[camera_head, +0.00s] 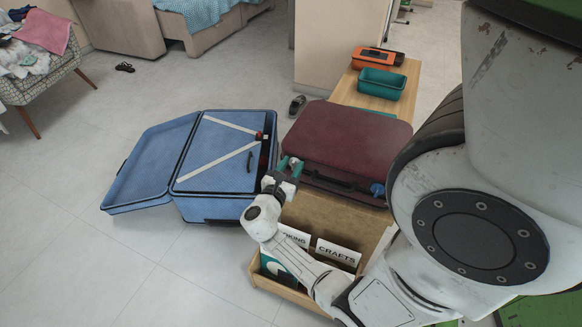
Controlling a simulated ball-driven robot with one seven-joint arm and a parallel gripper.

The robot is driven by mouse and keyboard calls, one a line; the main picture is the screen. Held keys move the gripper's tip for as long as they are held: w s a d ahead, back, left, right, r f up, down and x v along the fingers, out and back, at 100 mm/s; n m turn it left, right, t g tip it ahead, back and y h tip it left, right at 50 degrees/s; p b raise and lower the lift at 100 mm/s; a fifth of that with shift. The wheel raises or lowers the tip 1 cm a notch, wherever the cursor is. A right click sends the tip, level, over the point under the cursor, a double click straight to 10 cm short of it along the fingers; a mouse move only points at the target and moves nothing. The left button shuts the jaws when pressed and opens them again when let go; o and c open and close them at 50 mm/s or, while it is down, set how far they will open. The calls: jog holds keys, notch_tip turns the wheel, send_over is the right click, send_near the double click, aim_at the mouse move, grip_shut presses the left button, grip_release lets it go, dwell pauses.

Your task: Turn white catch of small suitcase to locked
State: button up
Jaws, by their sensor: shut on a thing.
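The small suitcase (345,138) is maroon, closed, and lies flat on a wooden bench. Its dark handle (338,182) is on the front side. A blue round catch (377,189) shows at the right of that side. My gripper (290,166), with teal fingers, is at the left end of the same side, shut on what appears to be the white catch. The catch itself is hidden by the fingers and wrist, so I cannot tell how it is turned.
A large open blue suitcase (152,158) lies on the floor at left. Below my arm is a wooden box (262,282) with cards, one marked CRAFTS (338,252). Orange (378,58) and teal (381,84) containers stand behind the maroon suitcase. The floor at lower left is clear.

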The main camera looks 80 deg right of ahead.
jog(key=m+b, duration=0.1)
jog(key=m, duration=0.1)
jog(key=m+b, duration=0.2)
jog(key=shift+s+a+f, duration=0.1)
jog(key=shift+s+f, duration=0.1)
jog(key=m+b, duration=0.1)
jog(key=m, duration=0.1)
jog(key=m+b, duration=0.2)
jog(key=shift+s+f+m, duration=0.2)
jog(key=shift+m, duration=0.2)
jog(key=shift+s+a+f+m+b, duration=0.1)
jog(key=shift+s+f+m+b, duration=0.1)
jog(key=shift+m+b, duration=1.8)
jog(key=shift+s+f+m+b, duration=0.1)
jog(key=shift+f+m+b, duration=0.05)
jog(key=shift+m+b, duration=1.8)
jog(key=shift+m, duration=0.55)
jog(key=o, duration=1.1)
jog(key=shift+w+r, duration=0.1)
jog(key=shift+c, duration=0.2)
jog(key=shift+a, duration=0.1)
